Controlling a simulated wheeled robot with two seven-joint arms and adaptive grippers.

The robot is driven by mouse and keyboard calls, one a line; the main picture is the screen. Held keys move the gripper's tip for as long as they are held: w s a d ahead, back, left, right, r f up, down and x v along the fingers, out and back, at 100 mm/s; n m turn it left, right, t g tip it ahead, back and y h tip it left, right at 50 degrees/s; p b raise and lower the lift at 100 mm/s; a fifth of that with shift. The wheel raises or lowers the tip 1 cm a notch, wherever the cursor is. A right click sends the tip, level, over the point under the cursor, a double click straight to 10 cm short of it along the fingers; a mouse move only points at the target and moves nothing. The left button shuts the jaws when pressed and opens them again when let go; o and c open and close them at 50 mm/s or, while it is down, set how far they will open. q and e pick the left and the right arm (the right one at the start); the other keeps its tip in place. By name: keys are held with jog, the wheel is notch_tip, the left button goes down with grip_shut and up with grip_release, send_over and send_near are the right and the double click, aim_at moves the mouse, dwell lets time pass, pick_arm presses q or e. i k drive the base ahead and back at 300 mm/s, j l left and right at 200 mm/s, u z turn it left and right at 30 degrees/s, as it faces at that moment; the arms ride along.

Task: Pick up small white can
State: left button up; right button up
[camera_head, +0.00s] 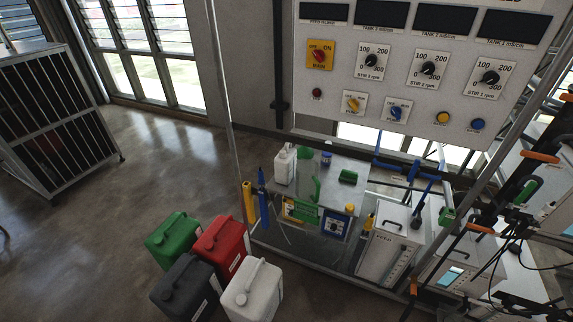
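A small white can (285,165) with a handle stands upright on the grey box-like surface inside the frame of the control rig, left of a small blue-capped container (326,158). A larger white jerry can (252,290) stands on the floor at the bottom middle, in front of a red jerry can (222,246). I see neither of my grippers in the head view, and nothing is seen holding either white can.
Green (172,238) and dark grey (186,290) jerry cans stand beside the red one. The control panel (400,75) hangs above the rig, with metal posts around it. Cables and black fittings crowd the right. The floor (150,160) at left is clear up to a barred cabinet (50,120).

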aim_at(285, 162)
jog(key=i+j, duration=0.1)
jog(key=j, duration=1)
jog(key=i+j, duration=0.1)
jog(key=j, duration=1)
jog(key=z, duration=0.05)
